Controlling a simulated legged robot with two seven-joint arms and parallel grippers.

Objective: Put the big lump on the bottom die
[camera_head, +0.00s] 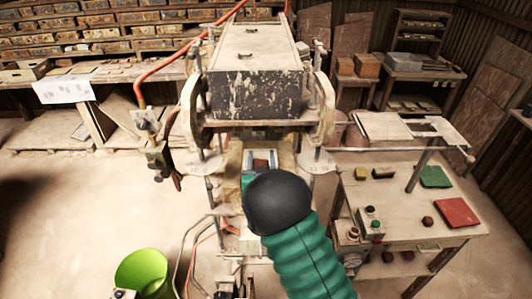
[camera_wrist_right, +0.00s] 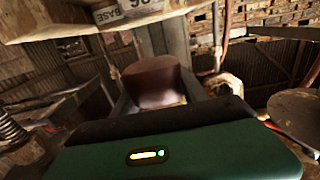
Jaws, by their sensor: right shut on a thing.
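My right arm reaches into the press (camera_head: 257,85) in the head view. My right gripper (camera_head: 261,158) is mostly hidden behind my black wrist. It is shut on a reddish-brown lump, the big lump (camera_head: 261,165), between its fingers. In the right wrist view, the lump (camera_wrist_right: 152,82) sits between the two fingers of the gripper (camera_wrist_right: 155,88), with a pale block labelled "BASE" (camera_wrist_right: 115,14) above it. The bottom die cannot be made out clearly; my wrist covers much of the press opening. I cannot tell whether the lump touches anything below.
A side table (camera_head: 400,212) at right holds a green mat (camera_head: 436,177), a red mat (camera_head: 457,212), small lumps and a button box (camera_head: 372,218). Press posts flank my right arm closely. A lime-green bucket (camera_head: 143,272) stands at lower left. Shelves line the back wall.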

